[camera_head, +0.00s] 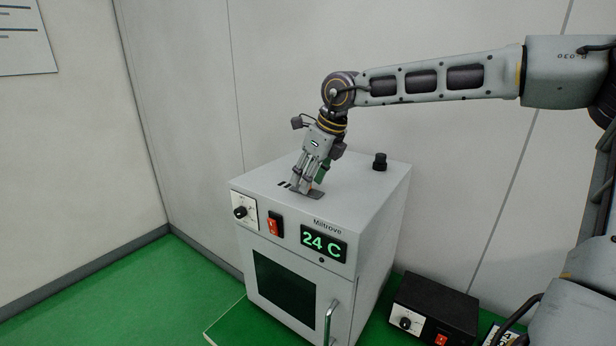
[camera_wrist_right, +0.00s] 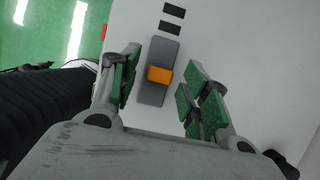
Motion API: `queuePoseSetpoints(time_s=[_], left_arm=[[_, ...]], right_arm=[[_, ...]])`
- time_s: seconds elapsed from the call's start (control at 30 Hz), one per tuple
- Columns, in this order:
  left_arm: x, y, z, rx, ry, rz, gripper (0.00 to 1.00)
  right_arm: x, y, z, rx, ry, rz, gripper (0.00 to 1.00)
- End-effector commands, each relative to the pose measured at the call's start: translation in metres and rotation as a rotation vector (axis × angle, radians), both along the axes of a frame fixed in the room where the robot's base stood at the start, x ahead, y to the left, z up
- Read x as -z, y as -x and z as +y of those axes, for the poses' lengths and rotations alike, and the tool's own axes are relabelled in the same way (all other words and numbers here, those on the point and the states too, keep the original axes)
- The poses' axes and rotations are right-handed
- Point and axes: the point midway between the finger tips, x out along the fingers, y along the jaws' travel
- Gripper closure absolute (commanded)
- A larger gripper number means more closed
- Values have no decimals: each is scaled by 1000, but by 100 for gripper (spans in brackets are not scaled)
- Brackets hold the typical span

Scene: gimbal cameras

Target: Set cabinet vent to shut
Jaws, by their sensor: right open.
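The cabinet (camera_head: 290,268) is a light grey box with a dark window and a green "24 C" display. Its vent is on the top face: a grey slide plate (camera_wrist_right: 158,55) with an orange tab (camera_wrist_right: 159,75), beside dark slots (camera_wrist_right: 172,20). In the head view the dark slots (camera_head: 284,185) show left of my right gripper (camera_head: 306,190), which hides most of the plate. In the right wrist view my right gripper (camera_wrist_right: 160,92) is open, with its green-padded fingers on either side of the orange tab, apart from it. My left gripper is out of view.
A black cap (camera_head: 380,161) stands on the cabinet's back right. The front has a dial (camera_head: 240,211), a red switch (camera_head: 275,224) and a door handle (camera_head: 331,322). A black box with a dial (camera_head: 434,308) sits to the right. Walls stand close behind.

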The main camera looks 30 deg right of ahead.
Motion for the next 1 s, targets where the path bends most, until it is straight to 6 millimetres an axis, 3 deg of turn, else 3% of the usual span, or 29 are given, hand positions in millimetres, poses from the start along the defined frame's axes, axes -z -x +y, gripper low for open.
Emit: queuePoseSetpoints(time_s=[0.47,0.8,1.0], left_arm=[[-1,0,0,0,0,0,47],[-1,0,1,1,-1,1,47],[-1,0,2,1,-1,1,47]], right_arm=[[7,-2,1,0,0,1,54],[7,-3,1,0,0,0,97],[7,-3,1,0,0,0,100]])
